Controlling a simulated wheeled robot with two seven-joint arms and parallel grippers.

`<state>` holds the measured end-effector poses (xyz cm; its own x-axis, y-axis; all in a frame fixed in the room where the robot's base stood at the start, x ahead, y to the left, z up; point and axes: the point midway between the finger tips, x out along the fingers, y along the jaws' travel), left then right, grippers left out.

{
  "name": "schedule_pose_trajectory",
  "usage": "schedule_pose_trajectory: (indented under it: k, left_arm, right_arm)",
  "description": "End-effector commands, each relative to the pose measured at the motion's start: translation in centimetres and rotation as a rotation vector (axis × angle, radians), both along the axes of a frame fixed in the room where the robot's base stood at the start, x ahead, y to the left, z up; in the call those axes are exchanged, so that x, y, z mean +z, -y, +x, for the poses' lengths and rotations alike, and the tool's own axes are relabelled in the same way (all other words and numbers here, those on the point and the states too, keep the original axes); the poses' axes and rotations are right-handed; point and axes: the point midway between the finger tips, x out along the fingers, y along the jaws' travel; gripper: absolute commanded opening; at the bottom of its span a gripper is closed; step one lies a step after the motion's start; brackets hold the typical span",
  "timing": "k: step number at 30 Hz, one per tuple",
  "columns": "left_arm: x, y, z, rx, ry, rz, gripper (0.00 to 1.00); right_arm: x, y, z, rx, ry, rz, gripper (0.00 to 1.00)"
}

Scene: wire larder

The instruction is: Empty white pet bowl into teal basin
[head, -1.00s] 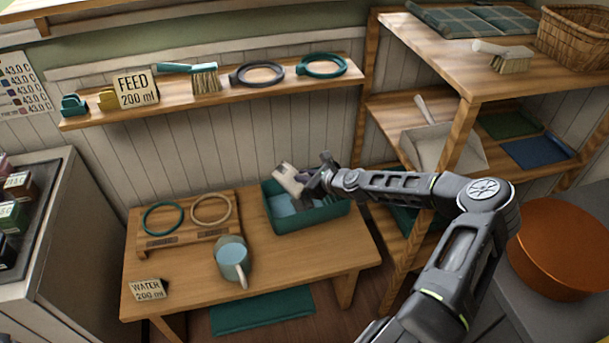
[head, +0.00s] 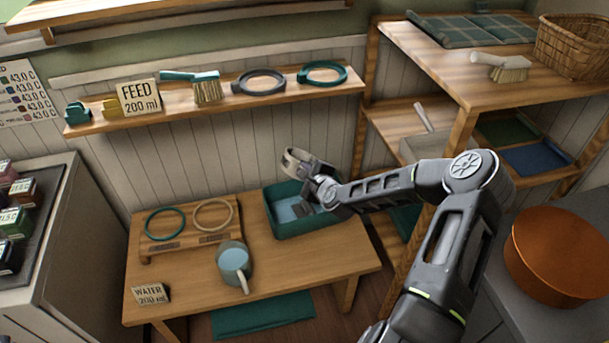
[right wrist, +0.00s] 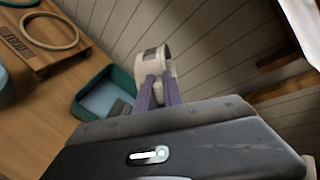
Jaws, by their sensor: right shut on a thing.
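The white pet bowl (head: 296,160) is held up above the back of the teal basin (head: 300,227), clear of it. It looks tilted on its side; I cannot tell whether anything is left in it. My right gripper (head: 313,178) is shut on the bowl's side. In the right wrist view the bowl (right wrist: 151,61) sits between the purple fingers of the gripper (right wrist: 160,88), with the basin (right wrist: 82,108) below and to the left. The basin stands on the wooden bench and holds light blue liquid. My left gripper is not in view.
A mug of blue liquid (head: 233,262) stands left of the basin on the bench (head: 185,285), near a wooden ring stand (head: 150,247) and a WATER card (head: 150,293). A wall shelf (head: 285,91) runs above. A shelf post (head: 447,150) stands right.

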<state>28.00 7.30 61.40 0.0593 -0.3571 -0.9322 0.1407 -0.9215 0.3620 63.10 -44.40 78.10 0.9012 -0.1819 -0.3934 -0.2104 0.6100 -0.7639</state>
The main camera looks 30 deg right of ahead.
Motion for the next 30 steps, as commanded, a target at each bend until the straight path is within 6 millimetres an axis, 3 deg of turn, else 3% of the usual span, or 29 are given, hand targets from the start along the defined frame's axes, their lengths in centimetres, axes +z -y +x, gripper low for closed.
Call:
schedule_pose_trajectory:
  k: [4, 14, 24, 30]
  left_arm:
    - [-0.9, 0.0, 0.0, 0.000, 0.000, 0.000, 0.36]
    - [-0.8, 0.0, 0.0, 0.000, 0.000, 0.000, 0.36]
    - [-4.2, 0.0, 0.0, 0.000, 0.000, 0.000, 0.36]
    - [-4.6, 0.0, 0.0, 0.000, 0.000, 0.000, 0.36]
  right_arm:
    - [0.9, 0.0, 0.0, -0.001, 0.025, -0.126, 0.00]
    - [1.3, 0.0, 0.0, -0.001, 0.028, -0.145, 0.00]
    - [3.5, -0.1, 0.1, 0.001, 0.089, -0.451, 0.00]
    - [4.7, 0.1, 0.0, -0.002, 0.103, -0.535, 0.00]
